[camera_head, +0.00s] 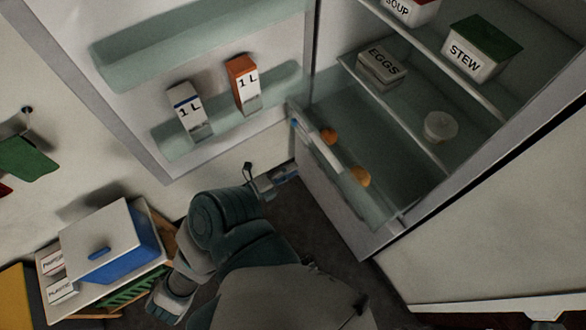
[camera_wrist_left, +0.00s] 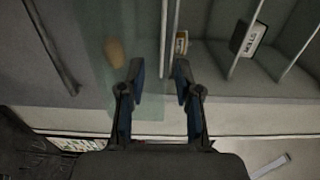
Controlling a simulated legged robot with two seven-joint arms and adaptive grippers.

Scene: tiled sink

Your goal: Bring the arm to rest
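My left arm (camera_head: 235,222) reaches forward from the bottom of the head view, beside the open fridge. Its gripper (camera_head: 285,177) is small and partly hidden there, close to the lower front of the fridge. In the left wrist view the left gripper (camera_wrist_left: 159,78) has its two fingers apart, with nothing between them. The fingers point toward the fridge interior, and I cannot tell the exact distance to its parts. I cannot make out my right gripper.
The fridge door (camera_head: 130,95) stands open at left, holding two 1 L cartons (camera_head: 188,112) (camera_head: 243,84). A pulled-out drawer (camera_head: 318,146) holds orange round items (camera_head: 360,177). Shelves above hold an eggs box (camera_head: 381,66) and a stew box (camera_head: 478,52). A blue-and-white box (camera_head: 112,242) stands lower left.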

